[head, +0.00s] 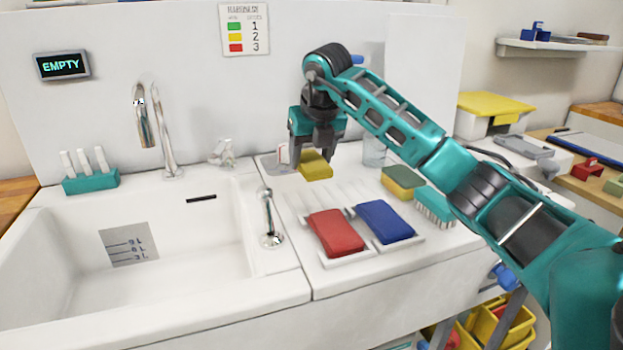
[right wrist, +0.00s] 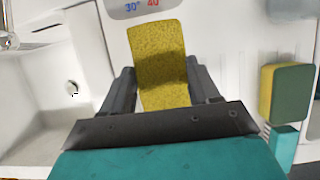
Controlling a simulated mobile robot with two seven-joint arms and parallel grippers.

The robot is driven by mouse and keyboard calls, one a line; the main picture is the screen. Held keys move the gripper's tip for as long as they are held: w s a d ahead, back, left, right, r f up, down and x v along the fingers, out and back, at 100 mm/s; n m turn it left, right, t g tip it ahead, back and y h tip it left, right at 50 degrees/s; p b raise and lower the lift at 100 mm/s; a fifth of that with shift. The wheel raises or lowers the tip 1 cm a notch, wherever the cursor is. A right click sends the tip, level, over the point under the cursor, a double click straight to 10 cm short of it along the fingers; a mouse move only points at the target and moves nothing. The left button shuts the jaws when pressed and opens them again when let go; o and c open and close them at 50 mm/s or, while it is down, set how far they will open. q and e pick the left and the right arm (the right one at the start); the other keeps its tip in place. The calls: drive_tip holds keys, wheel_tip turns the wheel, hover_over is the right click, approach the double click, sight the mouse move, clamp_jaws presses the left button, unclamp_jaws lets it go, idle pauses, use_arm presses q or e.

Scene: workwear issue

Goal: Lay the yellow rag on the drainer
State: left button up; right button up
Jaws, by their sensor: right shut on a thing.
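The yellow rag (head: 316,166) is a small folded piece between the fingers of my right gripper (head: 317,150), which points down and is shut on it. The right wrist view shows the rag (right wrist: 158,55) flat and speckled between the two fingers (right wrist: 158,88). The gripper holds it over the back part of the white ridged drainer (head: 335,193), right of the sink; the gap beneath it is hard to judge. My left gripper is not in view.
A red folded cloth (head: 336,232) and a blue one (head: 385,221) lie in front on white holders. A yellow-green sponge (head: 402,183), a teal brush (head: 435,205) and a clear glass (head: 374,152) stand to the right. The sink (head: 190,250) is at left, with a lever (head: 269,220) beside it.

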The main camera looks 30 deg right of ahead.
sight(311, 191)
wheel_tip(311, 191, down, 5)
drive_tip(key=shift+r+b, duration=0.15)
drive_tip(key=shift+b, duration=0.2)
drive_tip(key=o, duration=1.1)
drive_tip(key=shift+o, duration=0.2)
drive_tip(key=p+v, duration=0.1)
drive_tip(key=v, duration=1.1)
drive_tip(key=shift+s+p, duration=0.1)
drive_tip(key=shift+p, duration=0.2)
